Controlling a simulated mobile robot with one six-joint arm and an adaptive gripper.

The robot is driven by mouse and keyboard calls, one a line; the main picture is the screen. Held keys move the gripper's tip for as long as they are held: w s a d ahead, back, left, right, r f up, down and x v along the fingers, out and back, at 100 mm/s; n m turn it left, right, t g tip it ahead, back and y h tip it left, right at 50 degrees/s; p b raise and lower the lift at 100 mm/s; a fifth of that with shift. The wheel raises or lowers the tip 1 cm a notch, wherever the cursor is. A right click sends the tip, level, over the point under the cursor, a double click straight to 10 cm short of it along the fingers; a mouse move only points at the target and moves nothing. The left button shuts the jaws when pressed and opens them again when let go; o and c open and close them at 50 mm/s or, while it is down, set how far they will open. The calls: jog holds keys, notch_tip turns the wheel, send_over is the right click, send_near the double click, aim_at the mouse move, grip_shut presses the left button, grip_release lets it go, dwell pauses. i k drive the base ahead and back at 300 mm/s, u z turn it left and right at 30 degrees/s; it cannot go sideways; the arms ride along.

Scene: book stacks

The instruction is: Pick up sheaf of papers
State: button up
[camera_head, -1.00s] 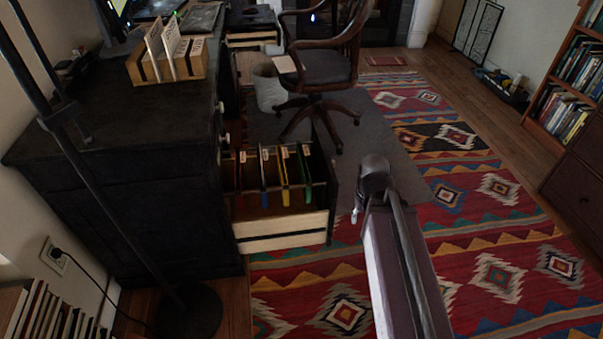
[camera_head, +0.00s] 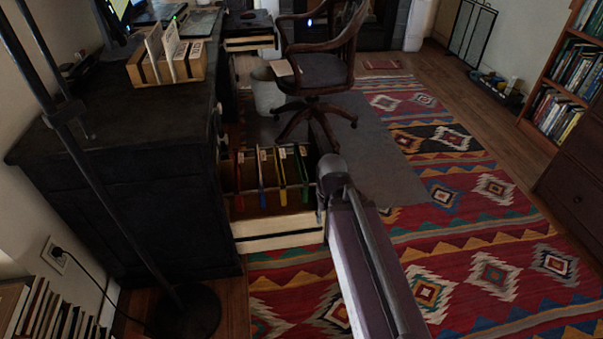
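I cannot single out the sheaf of papers with certainty. A small pale paper-like item (camera_head: 281,68) lies at the left edge of the chair seat. White upright papers (camera_head: 154,54) stand in a wooden desk organizer (camera_head: 150,80). An open drawer (camera_head: 275,243) of the dark desk holds several coloured folders (camera_head: 280,178) with pale tabs. My arm reaches in from the lower right, and its end is by the drawer's right side. My gripper (camera_head: 321,208) shows only as a small dark part there, mostly hidden by the arm. Its fingers cannot be made out.
A wooden swivel chair (camera_head: 325,68) stands beyond the drawer, with a wastebasket (camera_head: 267,92) beside it. A lamp pole and its round base (camera_head: 188,312) stand at the left front. Bookshelves (camera_head: 562,90) line the right. The patterned rug (camera_head: 480,240) is clear.

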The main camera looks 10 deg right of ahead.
aim_at(153, 41)
jog(key=u, duration=0.05)
jog(key=i, duration=1)
jog(key=z, duration=0.05)
